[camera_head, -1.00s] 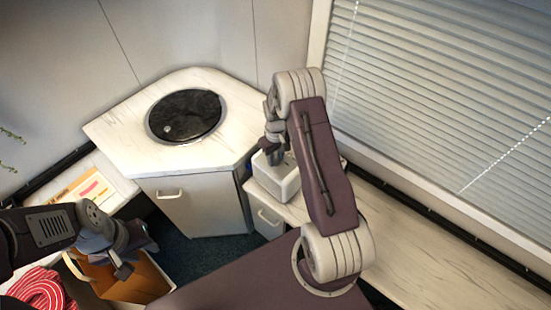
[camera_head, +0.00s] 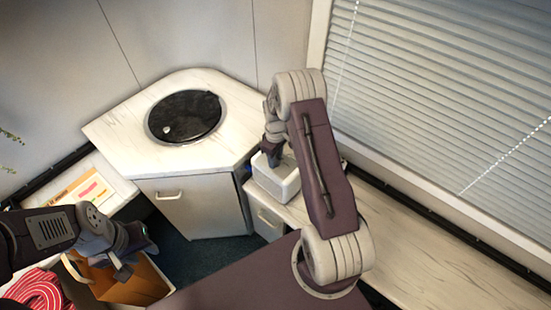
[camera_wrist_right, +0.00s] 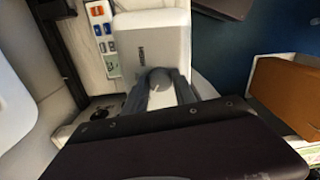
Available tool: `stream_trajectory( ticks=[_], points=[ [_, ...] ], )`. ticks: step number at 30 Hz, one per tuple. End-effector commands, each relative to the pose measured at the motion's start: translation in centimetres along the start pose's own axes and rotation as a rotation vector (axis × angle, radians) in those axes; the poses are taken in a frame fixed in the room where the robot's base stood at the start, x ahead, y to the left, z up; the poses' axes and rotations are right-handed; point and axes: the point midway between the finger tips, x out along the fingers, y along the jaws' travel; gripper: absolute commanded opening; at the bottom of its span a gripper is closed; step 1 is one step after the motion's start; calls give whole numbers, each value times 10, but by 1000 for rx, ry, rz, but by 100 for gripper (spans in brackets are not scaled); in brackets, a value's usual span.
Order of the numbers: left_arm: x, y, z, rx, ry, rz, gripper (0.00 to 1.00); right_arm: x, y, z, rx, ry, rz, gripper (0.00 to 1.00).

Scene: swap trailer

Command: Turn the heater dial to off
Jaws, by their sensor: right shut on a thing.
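The heater is a small white box (camera_head: 284,186) on the low counter, below my right arm in the head view. In the right wrist view its white body (camera_wrist_right: 152,40) fills the upper middle, with a rounded grey dial (camera_wrist_right: 159,74) at its lower edge. My right gripper (camera_wrist_right: 160,88) has its two grey fingers on either side of the dial and is shut on it. In the head view my right gripper (camera_head: 272,156) is just over the heater, and the dial is hidden there. My left gripper (camera_head: 124,268) hangs at lower left, away from the heater; its jaw opening is unclear.
A pale corner cabinet with a round black top (camera_head: 185,116) stands left of the heater. An orange-brown box (camera_head: 139,281) and a coiled red hose-like thing (camera_head: 38,292) are at lower left. Window blinds (camera_head: 445,90) rise behind the counter (camera_head: 425,255), which is clear to the right.

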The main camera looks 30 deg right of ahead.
Motion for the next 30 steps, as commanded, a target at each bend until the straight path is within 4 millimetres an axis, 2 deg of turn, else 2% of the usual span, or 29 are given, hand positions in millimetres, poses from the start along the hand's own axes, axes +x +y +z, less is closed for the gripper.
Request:
stream_trajectory(
  ticks=[5, 6, 8, 16, 19, 27, 30],
  points=[
    [0, 0, 0, 0, 0, 0, 36, -1, 0, 0, 0, 1, 1, 0],
    [0, 0, 0, 0, 0, 0, 36, -1, 0, 0, 0, 1, 1, 40],
    [0, 0, 0, 0, 0, 0, 36, -1, 0, 0, 0, 1, 1, 54],
    [0, 0, 0, 0, 0, 0, 36, 0, 0, 0, 1, 0, 0, 54],
    [3, 0, 0, 0, 0, 0, 36, -8, 1, -1, 1, 3, 2, 54],
    [15, 0, 2, 0, 0, 0, 36, -65, 0, -1, 0, 5, 5, 54],
    [17, 0, 2, 0, 0, 0, 36, -80, 0, -1, 0, 3, 4, 54]
  ],
)
